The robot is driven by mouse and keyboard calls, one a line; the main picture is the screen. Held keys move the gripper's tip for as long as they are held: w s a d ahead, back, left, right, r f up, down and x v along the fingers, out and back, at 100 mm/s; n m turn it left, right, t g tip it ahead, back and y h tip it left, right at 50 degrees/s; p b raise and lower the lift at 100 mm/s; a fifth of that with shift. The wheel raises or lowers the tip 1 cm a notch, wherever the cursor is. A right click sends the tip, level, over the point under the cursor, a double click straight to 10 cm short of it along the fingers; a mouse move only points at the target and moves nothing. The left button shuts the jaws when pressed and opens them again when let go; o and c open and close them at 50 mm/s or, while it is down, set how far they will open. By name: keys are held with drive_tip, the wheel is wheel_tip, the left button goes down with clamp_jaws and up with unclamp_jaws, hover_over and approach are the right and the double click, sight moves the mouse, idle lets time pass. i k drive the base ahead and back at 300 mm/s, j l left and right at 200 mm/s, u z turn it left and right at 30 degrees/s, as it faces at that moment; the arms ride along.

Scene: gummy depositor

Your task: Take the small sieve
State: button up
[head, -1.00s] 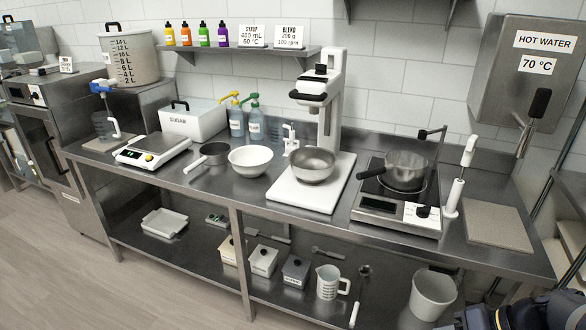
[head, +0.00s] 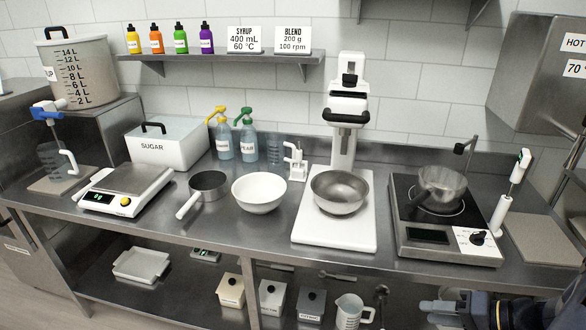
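I cannot single out the small sieve with certainty. A small round grey vessel with a long pale handle (head: 208,185) stands on the counter, between the scale and the white bowl. Whether its bottom is mesh is too small to tell. On the lower shelf a long-handled utensil with a round end (head: 382,292) shows partly at the bottom. My gripper (head: 432,310) is at the bottom right, in front of the counter and apart from both. It is blurred into the shelf behind it, and its finger opening is not clear.
The counter holds a scale (head: 126,190), white bowl (head: 259,193), mixer with steel bowl (head: 340,193), and a cooker (head: 425,236) with a pot (head: 441,186). A measuring jug (head: 349,312) and lidded boxes stand on the lower shelf. A grey mat (head: 540,238) lies bare at right.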

sight(206, 186)
drive_tip(key=i+j, duration=0.15)
drive_tip(key=j, duration=0.25)
drive_tip(key=i+j, duration=0.15)
drive_tip(key=j, duration=0.25)
drive_tip(key=i+j+z, duration=0.1)
drive_tip(key=j, duration=0.3)
drive_tip(key=i+j, duration=0.2)
drive_tip(key=j, duration=0.2)
drive_tip(key=i+j, duration=0.15)
drive_tip(key=j, duration=0.3)
drive_tip(key=i+j, duration=0.15)
drive_tip(key=j, duration=0.25)
drive_tip(key=i+j+z, duration=0.1)
drive_tip(key=j, duration=0.3)
drive_tip(key=i+j, duration=0.2)
drive_tip(key=j, duration=0.25)
